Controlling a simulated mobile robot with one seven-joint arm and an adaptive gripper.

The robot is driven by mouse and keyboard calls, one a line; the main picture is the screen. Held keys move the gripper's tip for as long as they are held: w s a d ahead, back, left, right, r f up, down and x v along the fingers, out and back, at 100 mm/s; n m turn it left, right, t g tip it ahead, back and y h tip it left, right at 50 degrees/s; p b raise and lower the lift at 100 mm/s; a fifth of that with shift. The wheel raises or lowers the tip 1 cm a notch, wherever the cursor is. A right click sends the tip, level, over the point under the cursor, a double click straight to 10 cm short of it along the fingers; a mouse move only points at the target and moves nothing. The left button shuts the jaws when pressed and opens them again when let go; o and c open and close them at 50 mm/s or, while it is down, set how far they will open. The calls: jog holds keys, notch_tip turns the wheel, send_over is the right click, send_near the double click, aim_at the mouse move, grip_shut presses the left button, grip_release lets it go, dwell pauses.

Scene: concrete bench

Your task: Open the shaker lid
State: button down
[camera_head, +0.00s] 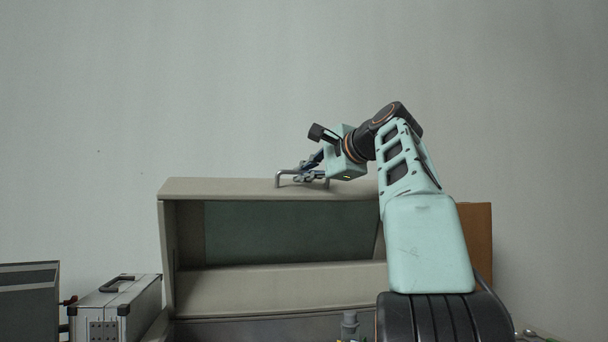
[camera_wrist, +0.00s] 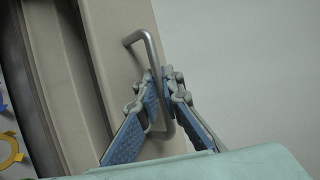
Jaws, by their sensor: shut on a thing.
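The shaker (camera_head: 270,290) is a large beige box in the middle of the head view. Its lid (camera_head: 220,187) shows as a beige top panel with a grey metal bar handle (camera_head: 278,180). A wide gap below the panel shows a dark green interior, so the lid appears raised. My gripper (camera_head: 312,174) is shut on the handle from the right. In the wrist view the blue-padded fingers (camera_wrist: 165,92) lie on both sides of the bent handle (camera_wrist: 145,40). The lid's right end is partly hidden by my arm.
A silver case (camera_head: 128,305) and a dark grey box (camera_head: 28,300) stand at the left. A brown panel (camera_head: 477,240) stands behind my arm at the right. A small grey fitting (camera_head: 350,325) is in front of the shaker. The space above is clear up to the wall.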

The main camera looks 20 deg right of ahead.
jog(key=shift+r, duration=0.1)
jog(key=c, duration=2.3)
grip_release()
jog(key=shift+c, duration=0.2)
jog(key=shift+s, duration=0.1)
jog(key=v, duration=1.2)
